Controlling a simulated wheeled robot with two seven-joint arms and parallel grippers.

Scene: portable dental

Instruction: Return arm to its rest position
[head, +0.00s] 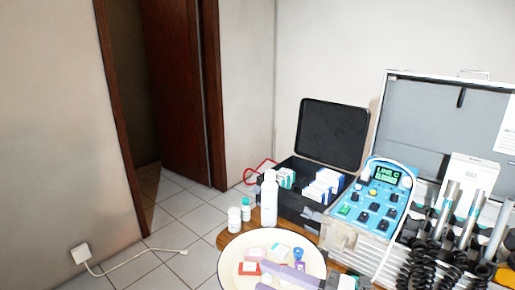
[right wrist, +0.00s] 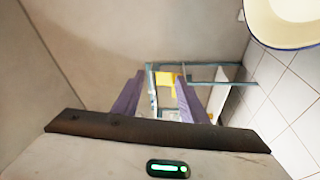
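My right gripper (head: 263,277) shows at the bottom of the head view. Its purple fingers point left over the front part of a round cream tray (head: 229,263). In the right wrist view the two purple fingers of my right gripper (right wrist: 157,88) stand well apart with nothing held between them. The tray's rim (right wrist: 268,38) shows at the top right there, clear of the fingers. My left arm and gripper are not in view.
The tray holds small coloured boxes (head: 249,269). A white bottle (head: 269,200) and small white jars (head: 234,220) stand behind it. An open black case (head: 287,207), a blue control unit (head: 372,200) and coiled-cord handpieces (head: 447,210) fill the right. Tiled floor (head: 190,213) lies left.

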